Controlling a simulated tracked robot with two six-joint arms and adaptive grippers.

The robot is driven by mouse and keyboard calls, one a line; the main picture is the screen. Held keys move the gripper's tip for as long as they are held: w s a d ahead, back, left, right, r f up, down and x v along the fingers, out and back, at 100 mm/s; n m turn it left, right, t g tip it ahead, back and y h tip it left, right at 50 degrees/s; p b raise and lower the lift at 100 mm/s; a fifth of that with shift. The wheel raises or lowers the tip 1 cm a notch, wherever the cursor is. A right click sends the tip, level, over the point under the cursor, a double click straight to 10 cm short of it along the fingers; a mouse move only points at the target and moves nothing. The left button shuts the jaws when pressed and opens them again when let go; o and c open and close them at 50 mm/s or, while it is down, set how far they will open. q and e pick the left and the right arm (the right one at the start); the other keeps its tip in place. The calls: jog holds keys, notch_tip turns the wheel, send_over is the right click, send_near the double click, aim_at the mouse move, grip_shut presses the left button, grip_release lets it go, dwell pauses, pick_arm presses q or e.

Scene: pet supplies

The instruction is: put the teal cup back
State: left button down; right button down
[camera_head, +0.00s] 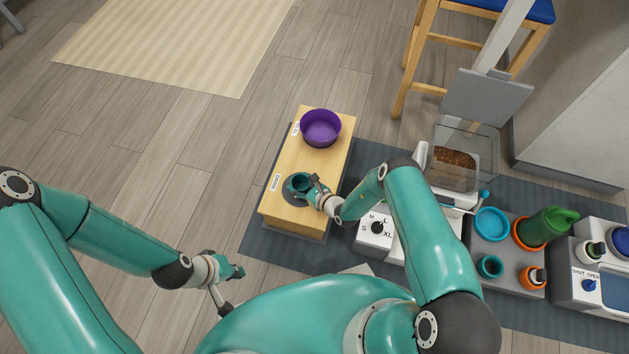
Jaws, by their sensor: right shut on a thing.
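A teal cup (297,183) is at the near end of the wooden stand, over a dark round spot (292,198). I cannot tell whether it touches the stand. My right gripper (313,188) is shut on the cup from its right side and partly hides it. On the grey tray to the right, a small teal ring or cup (490,266) with a dark middle shows. My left gripper (233,270) hangs over the floor at the left, away from the stand, with no object seen in it. Its jaw opening is unclear.
A purple bowl (321,128) sits at the stand's far end (310,163). To the right are a dial unit (375,229) with a clear food bin (465,150), and the grey tray (512,284) with a light-blue ring (492,223) and green bottle (547,226). Floor left is clear.

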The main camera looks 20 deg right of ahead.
jog(key=shift+c, duration=1.3)
grip_release()
jog(key=shift+r, duration=0.1)
